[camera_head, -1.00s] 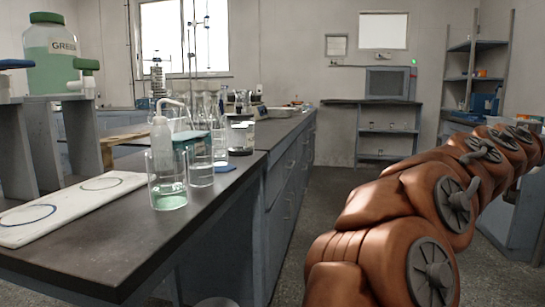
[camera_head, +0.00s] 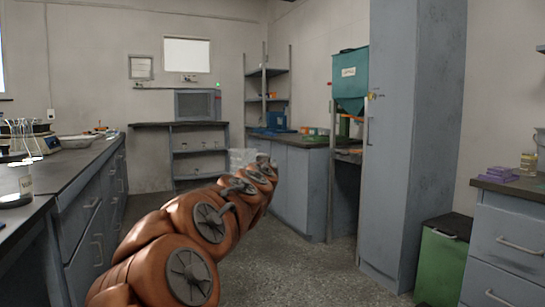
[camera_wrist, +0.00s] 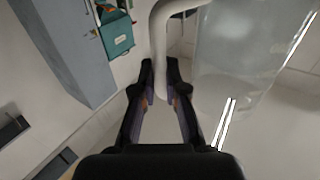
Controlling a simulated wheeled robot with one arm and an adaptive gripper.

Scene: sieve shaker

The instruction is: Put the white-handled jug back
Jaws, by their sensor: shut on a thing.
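The white-handled jug (camera_wrist: 240,60) fills the upper right of the wrist view. Its body is clear and its white handle (camera_wrist: 160,50) runs down between the fingers. My gripper (camera_wrist: 160,88) is shut on that handle. In the head view a pale, clear shape that looks like the jug (camera_head: 242,158) shows at the far end of my arm, held in the air over the aisle. The gripper itself is hidden there behind my arm.
A bench (camera_head: 88,165) runs along the left. A tall grey cabinet (camera_head: 405,140) and a green bin (camera_head: 440,262) stand at the right. A teal hopper (camera_head: 350,80) hangs over the right counter (camera_head: 300,142). Shelves (camera_head: 198,155) stand at the back. The floor between is clear.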

